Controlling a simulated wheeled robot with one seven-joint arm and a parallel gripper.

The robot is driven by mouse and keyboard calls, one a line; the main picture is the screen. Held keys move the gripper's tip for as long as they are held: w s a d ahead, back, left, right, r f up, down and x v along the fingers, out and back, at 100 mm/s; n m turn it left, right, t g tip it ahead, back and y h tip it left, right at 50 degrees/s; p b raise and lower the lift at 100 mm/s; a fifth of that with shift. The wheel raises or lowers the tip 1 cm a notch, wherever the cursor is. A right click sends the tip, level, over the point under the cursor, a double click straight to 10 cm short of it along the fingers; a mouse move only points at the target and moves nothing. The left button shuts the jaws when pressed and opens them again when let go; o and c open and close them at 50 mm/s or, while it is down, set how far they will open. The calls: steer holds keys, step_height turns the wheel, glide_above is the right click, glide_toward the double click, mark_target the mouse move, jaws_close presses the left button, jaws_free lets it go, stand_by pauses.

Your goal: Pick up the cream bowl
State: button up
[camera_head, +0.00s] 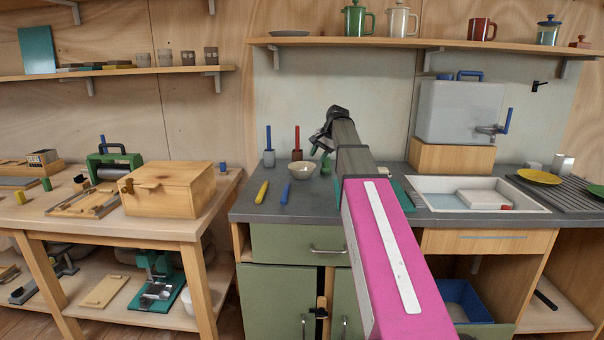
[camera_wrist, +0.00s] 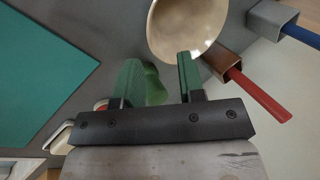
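The cream bowl (camera_head: 301,169) stands upright on the grey counter, left of my arm. In the wrist view the bowl (camera_wrist: 188,24) is at the top, cut off by the frame edge, its inside showing. My gripper (camera_head: 319,149) is above the counter, just right of and above the bowl. In the wrist view my gripper (camera_wrist: 159,62) has its two green fingers apart with no bowl between them. The tip of the right finger overlaps the bowl's rim in the picture; I cannot tell if they touch.
A green object (camera_wrist: 154,86) shows between and beyond the fingers. A brown holder (camera_wrist: 226,63) with a red-handled tool (camera_wrist: 257,95) stands close beside the bowl. A yellow-handled tool (camera_head: 262,192) and a blue one (camera_head: 285,193) lie in front. The sink (camera_head: 425,198) is right.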

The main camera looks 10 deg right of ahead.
steer(key=shift+d+x, duration=0.2)
steer(key=shift+x, duration=1.5)
steer(key=shift+d+x, duration=0.15)
steer(key=shift+x, duration=1.55)
steer(key=shift+s+f, duration=0.1)
steer(key=shift+f, duration=0.05)
jaws_close()
